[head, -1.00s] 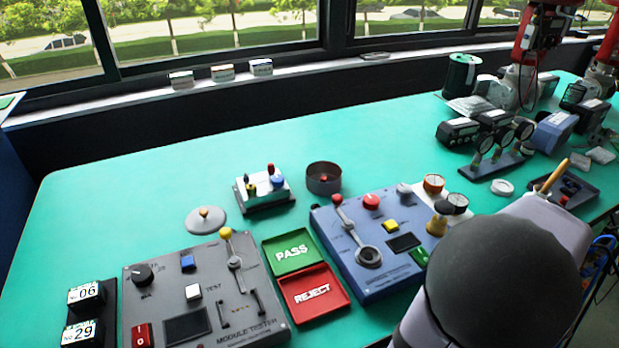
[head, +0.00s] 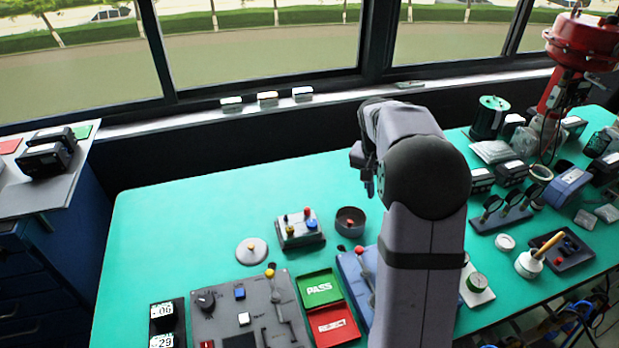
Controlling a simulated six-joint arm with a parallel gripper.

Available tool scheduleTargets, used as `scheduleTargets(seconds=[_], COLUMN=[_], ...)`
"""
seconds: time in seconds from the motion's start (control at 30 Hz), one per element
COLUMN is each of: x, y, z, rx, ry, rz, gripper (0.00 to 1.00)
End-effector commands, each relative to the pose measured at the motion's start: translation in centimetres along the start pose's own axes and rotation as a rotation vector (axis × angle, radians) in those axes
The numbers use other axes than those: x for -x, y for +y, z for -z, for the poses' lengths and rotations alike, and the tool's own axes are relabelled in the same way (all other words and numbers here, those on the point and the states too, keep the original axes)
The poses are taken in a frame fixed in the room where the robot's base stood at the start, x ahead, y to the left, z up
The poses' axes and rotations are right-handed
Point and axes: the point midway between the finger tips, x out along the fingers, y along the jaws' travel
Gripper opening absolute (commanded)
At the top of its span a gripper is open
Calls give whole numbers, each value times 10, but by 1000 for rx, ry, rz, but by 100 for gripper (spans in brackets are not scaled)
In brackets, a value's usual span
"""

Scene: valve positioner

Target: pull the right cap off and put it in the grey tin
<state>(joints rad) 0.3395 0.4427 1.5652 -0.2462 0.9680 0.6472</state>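A small pale block (head: 299,238) with coloured caps stands on the green bench, left of the grey tin. A blue cap (head: 311,224) is at its right front, a red cap (head: 307,211) at its right back and a yellow cap (head: 290,231) at its left front. The open round grey tin (head: 350,226) stands just right of the block, with something small and reddish inside. My gripper (head: 367,190) hangs above and beyond the tin in the picture, pointing down. It is small and dark, and I cannot tell whether its fingers are apart; no held object shows.
A round lid with a knob (head: 251,251) lies left of the block. In front are a grey tester panel (head: 240,305), a green PASS tray (head: 319,289) and a red REJECT tray (head: 333,325). My arm hides much of the blue panel. The bench behind the block is clear.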

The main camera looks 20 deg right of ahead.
Motion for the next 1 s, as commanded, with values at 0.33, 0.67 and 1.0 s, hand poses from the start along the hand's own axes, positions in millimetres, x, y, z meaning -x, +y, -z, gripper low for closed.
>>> scheduleTargets(seconds=[0.33,0.67,1.0], x=[-4,-7,-32], y=[-155,-179,-184], z=[-66,-83,-80], rx=[362,419,417], ry=[133,155,151], rz=[191,230,228], gripper=[36,36,36])
